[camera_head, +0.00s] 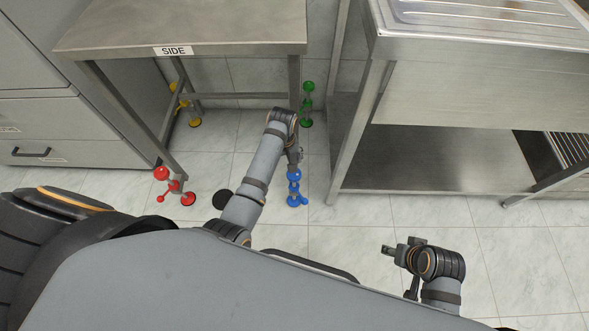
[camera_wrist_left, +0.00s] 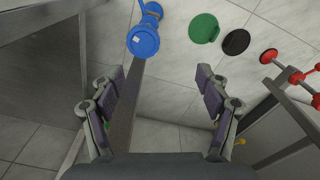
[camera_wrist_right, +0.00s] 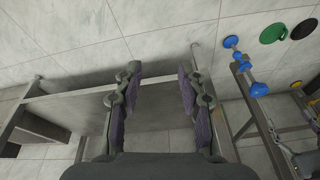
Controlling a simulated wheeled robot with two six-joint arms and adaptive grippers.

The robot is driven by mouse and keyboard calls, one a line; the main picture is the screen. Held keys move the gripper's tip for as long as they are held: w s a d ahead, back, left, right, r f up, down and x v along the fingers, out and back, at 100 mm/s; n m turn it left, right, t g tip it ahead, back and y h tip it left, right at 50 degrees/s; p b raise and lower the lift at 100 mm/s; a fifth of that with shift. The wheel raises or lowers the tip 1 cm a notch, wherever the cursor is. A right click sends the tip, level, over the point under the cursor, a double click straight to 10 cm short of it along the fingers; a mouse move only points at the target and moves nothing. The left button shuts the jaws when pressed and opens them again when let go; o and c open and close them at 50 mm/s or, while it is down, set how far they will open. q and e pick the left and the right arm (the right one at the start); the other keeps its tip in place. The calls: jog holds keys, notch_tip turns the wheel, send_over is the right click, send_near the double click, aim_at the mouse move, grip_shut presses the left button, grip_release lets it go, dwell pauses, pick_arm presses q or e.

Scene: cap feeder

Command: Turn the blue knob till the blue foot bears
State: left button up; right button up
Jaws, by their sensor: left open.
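The blue knob (camera_head: 294,175) sits at the lower end of the front right leg of the side table (camera_head: 200,26), above the blue foot (camera_head: 297,201). In the left wrist view the round blue knob (camera_wrist_left: 143,40) shows beyond the fingers with a small white mark. In the right wrist view the blue foot (camera_wrist_right: 231,42) lies at the top right. Whether it bears on the floor, I cannot tell. My left gripper (camera_head: 296,155) is open just above the knob; its fingers (camera_wrist_left: 160,85) are apart and empty. My right gripper (camera_head: 390,250) is open and empty, well to the right.
The other legs have red (camera_head: 175,186), yellow (camera_head: 190,110) and green (camera_head: 307,104) feet. A black disc (camera_head: 221,200) and a green disc (camera_wrist_left: 203,28) lie on the floor. A steel sink bench (camera_head: 480,85) stands right; drawers (camera_head: 50,130) stand left. The front right floor is clear.

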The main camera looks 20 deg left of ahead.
aim_at(294, 174)
pick_arm(q)
jog(key=shift+n, duration=0.3)
jog(key=f+b, duration=0.1)
jog(key=f, duration=0.2)
jog(key=w+d+f+b, duration=0.1)
jog(key=f+b, duration=0.1)
jog(key=f, duration=0.1)
jog(key=w+d+f+b, duration=0.1)
jog(key=f+b, duration=0.1)
jog(key=f, duration=0.1)
jog(key=shift+d, duration=0.1)
pick_arm(e)
notch_tip(294, 174, down, 6)
jog(key=a+t+y, duration=0.1)
jog(key=a+t, duration=0.1)
jog(key=t, duration=0.1)
pick_arm(q)
jog(key=shift+f, duration=0.65)
pick_arm(e)
jog(key=w+d+r+t, duration=0.1)
jog(key=w+r+t, duration=0.4)
jog(key=w+r, duration=0.5)
jog(key=shift+w+d+r+t, duration=0.15)
jog(key=shift+w+r+t, duration=0.15)
jog(key=shift+w, duration=0.6)
pick_arm(q)
jog(key=c, duration=1.2)
pick_arm(e)
jog(key=shift+f, duration=0.1)
